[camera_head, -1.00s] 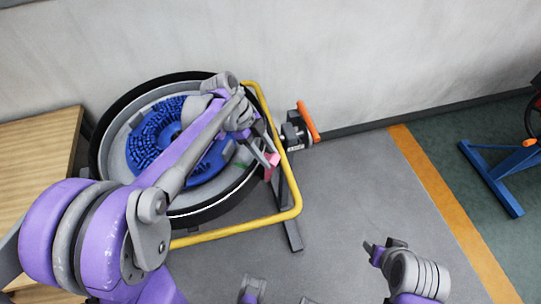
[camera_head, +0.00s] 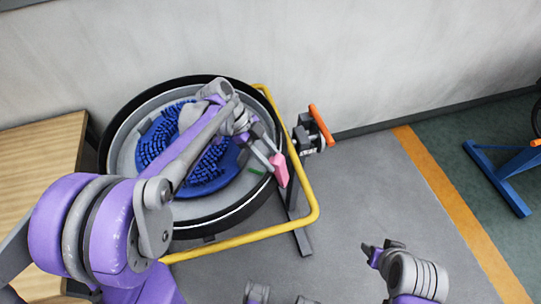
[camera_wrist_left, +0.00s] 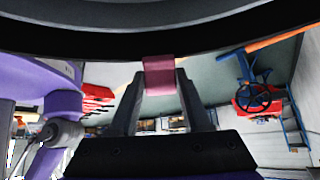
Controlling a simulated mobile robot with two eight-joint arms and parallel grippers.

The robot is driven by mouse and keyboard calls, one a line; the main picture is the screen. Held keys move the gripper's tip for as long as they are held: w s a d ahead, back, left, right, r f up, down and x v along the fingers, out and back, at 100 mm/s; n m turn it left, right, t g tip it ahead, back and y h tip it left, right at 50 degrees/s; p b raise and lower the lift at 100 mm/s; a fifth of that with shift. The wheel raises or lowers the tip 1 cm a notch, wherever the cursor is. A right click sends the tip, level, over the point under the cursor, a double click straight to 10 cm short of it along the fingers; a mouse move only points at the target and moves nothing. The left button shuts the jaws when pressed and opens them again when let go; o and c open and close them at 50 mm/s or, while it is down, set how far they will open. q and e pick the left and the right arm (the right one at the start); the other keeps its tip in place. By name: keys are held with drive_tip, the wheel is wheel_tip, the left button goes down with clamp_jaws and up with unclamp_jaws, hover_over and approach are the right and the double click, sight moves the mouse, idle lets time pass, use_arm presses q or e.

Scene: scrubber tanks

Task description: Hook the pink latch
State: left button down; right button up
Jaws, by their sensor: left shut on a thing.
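The pink latch (camera_head: 279,170) is at the right rim of the round black-edged tank (camera_head: 111,171), beside the yellow tube frame. My left gripper (camera_head: 273,160) reaches across the tank and is shut on the pink latch. In the left wrist view the pink latch (camera_wrist_left: 159,76) sits between the two fingertips, just under the dark rim. The catch that it hooks onto cannot be made out. My right gripper (camera_head: 383,246) is open and empty over the floor at the lower right, far from the latch.
Blue brush pads (camera_head: 207,166) lie inside the tank. The yellow tube frame (camera_head: 304,185) runs around its right side. An orange-handled part (camera_head: 321,125) stands just right of it. A wooden table (camera_head: 35,160) is at the left. The grey floor to the right is clear.

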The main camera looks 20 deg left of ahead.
use_arm(q)
drive_tip(key=shift+a+f, duration=0.2)
drive_tip(key=shift+a, duration=0.05)
drive_tip(key=c, duration=0.7)
unclamp_jaws()
drive_tip(key=o, duration=0.3)
drive_tip(key=shift+a, duration=0.2)
drive_tip(key=shift+o, duration=0.2)
drive_tip(key=shift+d, duration=0.15)
drive_tip(key=shift+r, duration=0.1)
drive_tip(key=v, duration=1)
drive_tip(key=shift+a+r+p, duration=0.25)
drive_tip(key=shift+r+p, duration=0.05)
drive_tip(key=shift+p, duration=0.05)
